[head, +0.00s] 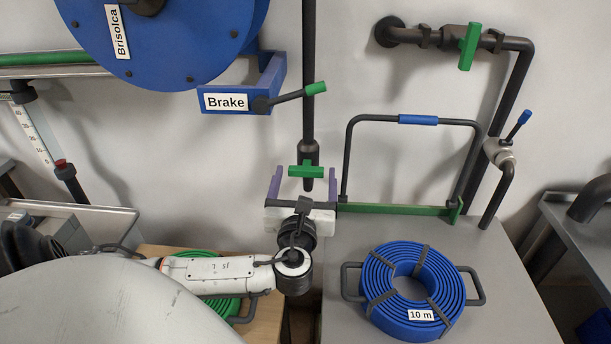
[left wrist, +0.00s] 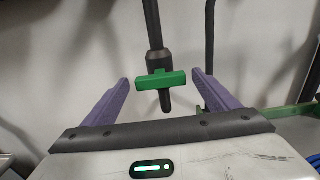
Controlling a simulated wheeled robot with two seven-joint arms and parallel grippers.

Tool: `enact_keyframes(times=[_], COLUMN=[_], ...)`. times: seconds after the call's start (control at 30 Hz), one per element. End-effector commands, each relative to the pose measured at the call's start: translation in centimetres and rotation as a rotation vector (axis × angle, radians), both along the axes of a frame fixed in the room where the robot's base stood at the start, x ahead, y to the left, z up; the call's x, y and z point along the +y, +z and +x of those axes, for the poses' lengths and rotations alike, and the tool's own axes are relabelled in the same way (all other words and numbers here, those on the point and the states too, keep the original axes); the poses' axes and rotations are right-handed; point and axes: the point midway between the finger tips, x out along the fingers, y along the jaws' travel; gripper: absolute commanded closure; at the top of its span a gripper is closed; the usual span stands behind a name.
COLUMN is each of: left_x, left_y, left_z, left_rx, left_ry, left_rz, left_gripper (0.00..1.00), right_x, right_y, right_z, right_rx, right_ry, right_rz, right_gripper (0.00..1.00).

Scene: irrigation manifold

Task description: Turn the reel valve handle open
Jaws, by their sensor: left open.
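A green valve handle (head: 306,171) sits crosswise on a dark vertical pipe below the reel. It also shows in the left wrist view (left wrist: 161,80), lying level across the pipe. My left gripper (head: 306,175) has two purple fingers and is open, with one finger on each side of the green handle. In the left wrist view the fingers of my left gripper (left wrist: 160,90) stand apart from the handle, with a gap on both sides. Another green handle (head: 468,46) stands upright on the wall pipe at the upper right. My right gripper is not seen.
The blue reel (head: 190,40) and its brake lever (head: 290,96) are above left. A blue hose coil (head: 455,285) lies on the grey bench (head: 510,310) at the right. A dark hoop (head: 348,150) with a blue grip stands behind it. A blue-tipped tap (head: 503,153) is further right.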

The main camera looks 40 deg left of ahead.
Motion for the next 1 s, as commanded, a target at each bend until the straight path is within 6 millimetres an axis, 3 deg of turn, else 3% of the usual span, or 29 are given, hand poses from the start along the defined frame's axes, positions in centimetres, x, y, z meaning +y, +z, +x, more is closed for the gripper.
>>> enact_keyframes(times=[0.37, 0.6, 1.0], left_x=[0.42, 0.39, 0.33], left_y=[-0.01, -0.03, -0.10], left_z=[0.47, 0.45, 0.39], left_rx=[0.000, 0.000, -0.049], left_ry=[0.000, 0.000, 0.000], left_rz=[-0.001, -0.001, -0.063], left_gripper=[0.20, 0.60, 0.60], right_x=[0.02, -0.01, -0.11], right_y=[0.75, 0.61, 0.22], right_z=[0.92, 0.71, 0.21], right_rx=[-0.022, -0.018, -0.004], right_ry=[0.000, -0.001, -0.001], right_rz=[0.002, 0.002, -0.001], right_gripper=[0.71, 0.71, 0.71])
